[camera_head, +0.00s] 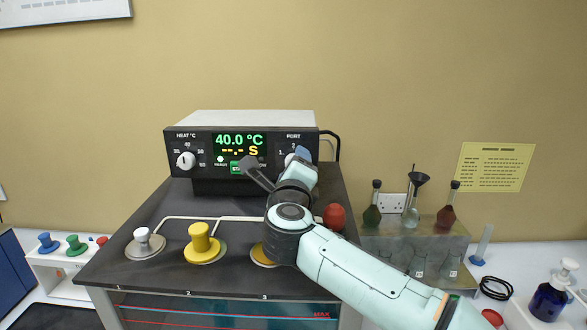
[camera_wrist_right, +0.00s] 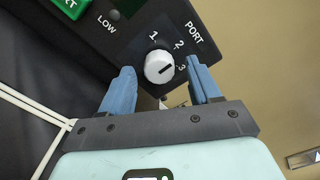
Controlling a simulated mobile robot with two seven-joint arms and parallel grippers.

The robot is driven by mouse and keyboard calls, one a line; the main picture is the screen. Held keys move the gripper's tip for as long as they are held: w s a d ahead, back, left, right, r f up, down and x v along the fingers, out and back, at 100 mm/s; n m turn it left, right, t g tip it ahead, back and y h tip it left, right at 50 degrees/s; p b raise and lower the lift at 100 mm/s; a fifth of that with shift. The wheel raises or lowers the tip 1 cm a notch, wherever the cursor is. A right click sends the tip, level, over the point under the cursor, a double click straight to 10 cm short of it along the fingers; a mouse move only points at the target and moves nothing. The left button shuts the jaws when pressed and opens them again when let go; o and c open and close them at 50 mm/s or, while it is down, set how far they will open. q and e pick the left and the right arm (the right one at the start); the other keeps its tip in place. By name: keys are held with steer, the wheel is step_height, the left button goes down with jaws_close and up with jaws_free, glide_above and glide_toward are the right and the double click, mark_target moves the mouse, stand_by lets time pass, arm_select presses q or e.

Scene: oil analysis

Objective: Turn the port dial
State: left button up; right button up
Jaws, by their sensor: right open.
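The port dial (camera_wrist_right: 158,68) is a white round knob on the dark panel, with marks 1, 2 and 3 around it. Its dark line seems to point toward the 3. My right gripper (camera_wrist_right: 162,64) is open, with one blue finger on each side of the dial; gaps show between the fingers and the knob. My left gripper is not in view.
The instrument's display (camera_head: 238,145) reads 40.0 °C, with a heat dial (camera_head: 186,160) at its left. Yellow (camera_head: 200,240) and grey (camera_head: 143,238) knobs stand on the dark bench top, and a red one (camera_head: 334,216) stands right of my arm. Flasks (camera_head: 446,212) stand on a rack at right.

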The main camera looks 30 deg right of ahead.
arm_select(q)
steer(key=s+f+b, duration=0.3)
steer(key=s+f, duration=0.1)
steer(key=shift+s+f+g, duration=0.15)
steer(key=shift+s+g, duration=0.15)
arm_select(e)
steer(key=v, duration=1.3)
steer(key=shift+s, duration=0.15)
